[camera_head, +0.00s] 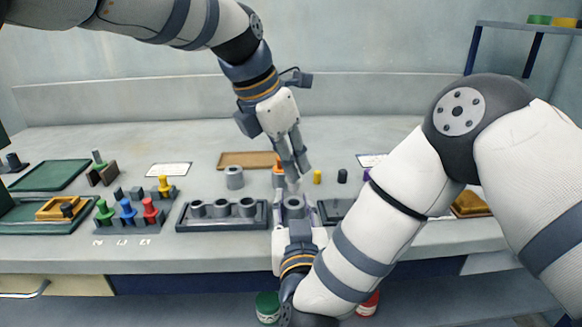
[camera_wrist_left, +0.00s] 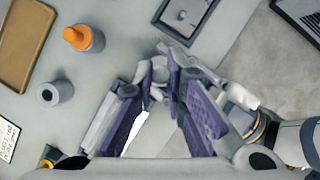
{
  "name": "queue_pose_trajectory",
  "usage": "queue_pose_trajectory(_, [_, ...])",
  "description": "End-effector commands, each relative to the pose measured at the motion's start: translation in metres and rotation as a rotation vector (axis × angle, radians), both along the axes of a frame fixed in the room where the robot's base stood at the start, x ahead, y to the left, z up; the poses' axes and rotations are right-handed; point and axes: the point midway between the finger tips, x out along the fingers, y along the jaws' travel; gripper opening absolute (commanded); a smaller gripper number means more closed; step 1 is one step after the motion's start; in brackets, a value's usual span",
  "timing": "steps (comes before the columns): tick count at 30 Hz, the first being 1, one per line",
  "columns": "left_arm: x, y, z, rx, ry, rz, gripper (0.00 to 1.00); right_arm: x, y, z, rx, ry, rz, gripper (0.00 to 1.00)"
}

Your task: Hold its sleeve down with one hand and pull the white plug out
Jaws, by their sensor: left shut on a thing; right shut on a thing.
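The white plug (camera_wrist_left: 159,70) shows pale between the fingertips of my left gripper (camera_wrist_left: 158,84) in the left wrist view. In the head view my left gripper (camera_head: 294,176) points down, shut on the plug, right above a grey sleeve (camera_head: 294,212). The sleeve's round top shows below the fingers. I cannot tell whether the plug's lower end is still inside it. My right gripper (camera_head: 296,222) comes from the front and is shut on the sleeve, one finger on each side; its fingers also show in the left wrist view (camera_wrist_left: 205,74).
A rack (camera_head: 183,221) with several grey sleeves stands left of the grippers. A loose grey sleeve (camera_head: 234,177) and an orange-topped sleeve (camera_wrist_left: 84,38) stand nearby. Yellow (camera_head: 317,177) and black (camera_head: 342,176) pieces are to the right. A brown tray (camera_head: 232,160) lies behind. Coloured plugs stand left.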

Motion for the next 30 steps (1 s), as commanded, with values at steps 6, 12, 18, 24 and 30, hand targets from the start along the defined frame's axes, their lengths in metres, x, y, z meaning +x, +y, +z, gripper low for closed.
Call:
queue_pose_trajectory(6, [0.0, 0.0, 0.003, 0.0, 0.001, 0.0, 0.0, 0.0, 0.0, -0.001, -0.001, 0.002, 0.001, 0.0])
queue_pose_trajectory(12, [0.0, 0.0, 0.003, 0.0, 0.001, 0.0, 0.0, 0.0, 0.0, -0.001, 0.0, 0.002, 0.001, 0.53])
queue_pose_trajectory(18, [0.0, 0.0, 0.003, 0.0, 0.001, 0.0, 0.0, 0.0, 0.0, 0.0, 0.0, 0.001, 0.001, 0.56])
queue_pose_trajectory(24, [0.0, 0.0, 0.003, 0.0, 0.001, 0.0, 0.0, -0.01, 0.001, -0.001, -0.001, 0.003, 0.002, 0.56])
queue_pose_trajectory(30, [0.0, 0.0, 0.003, 0.0, 0.0, 0.0, 0.0, -0.063, 0.001, -0.002, -0.002, 0.006, 0.006, 0.56])
